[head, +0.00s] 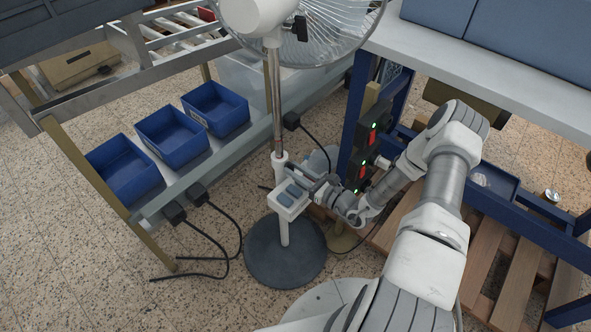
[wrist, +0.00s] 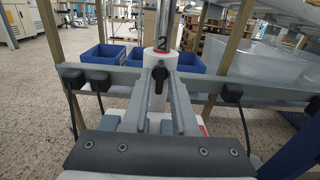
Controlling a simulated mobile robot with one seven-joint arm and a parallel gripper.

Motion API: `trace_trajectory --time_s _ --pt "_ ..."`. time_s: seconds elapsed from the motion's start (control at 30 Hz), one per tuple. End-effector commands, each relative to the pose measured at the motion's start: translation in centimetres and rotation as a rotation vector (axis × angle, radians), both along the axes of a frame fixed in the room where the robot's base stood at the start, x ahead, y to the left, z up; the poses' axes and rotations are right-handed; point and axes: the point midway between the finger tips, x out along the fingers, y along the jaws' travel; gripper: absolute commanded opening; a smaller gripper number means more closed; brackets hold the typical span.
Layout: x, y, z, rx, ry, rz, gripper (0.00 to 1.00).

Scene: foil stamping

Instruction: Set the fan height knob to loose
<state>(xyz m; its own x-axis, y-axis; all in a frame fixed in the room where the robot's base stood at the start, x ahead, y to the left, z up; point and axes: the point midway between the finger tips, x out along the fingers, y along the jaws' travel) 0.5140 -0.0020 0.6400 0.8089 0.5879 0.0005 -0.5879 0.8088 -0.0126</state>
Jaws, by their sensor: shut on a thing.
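A standing fan (head: 256,16) with a chrome pole (head: 274,95) rises from a round dark base (head: 285,252). The fan height knob (wrist: 158,82) is small and black, on the front of the white collar (wrist: 160,62) around the pole. My gripper (head: 296,171) reaches in from the right at collar height. In the wrist view my gripper (wrist: 159,98) has its two grey fingers closed in on the knob, one on each side. The knob's upper part shows between the fingertips; in the head view I cannot make it out.
A white box with grey buttons (head: 289,199) sits on the stand just below my gripper. Blue bins (head: 172,136) line a shelf on the left. A dark panel with red switches and green lights (head: 370,135) stands close to my arm. Black cables (head: 241,232) lie on the floor.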

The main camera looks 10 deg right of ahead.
Motion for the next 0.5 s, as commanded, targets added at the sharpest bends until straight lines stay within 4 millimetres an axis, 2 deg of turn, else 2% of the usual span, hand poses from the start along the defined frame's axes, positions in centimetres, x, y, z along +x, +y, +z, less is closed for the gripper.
trace_trajectory --time_s 0.37,0.4,0.47,0.5 --pt "-0.11 -0.01 -0.15 -0.004 0.002 0.001 0.00" --pt "-0.11 -0.02 -0.15 -0.004 0.002 0.001 0.32" --pt "-0.10 -0.01 -0.14 -0.003 0.001 0.001 0.41" --pt "-0.09 -0.02 -0.12 -0.003 0.001 0.001 0.41"
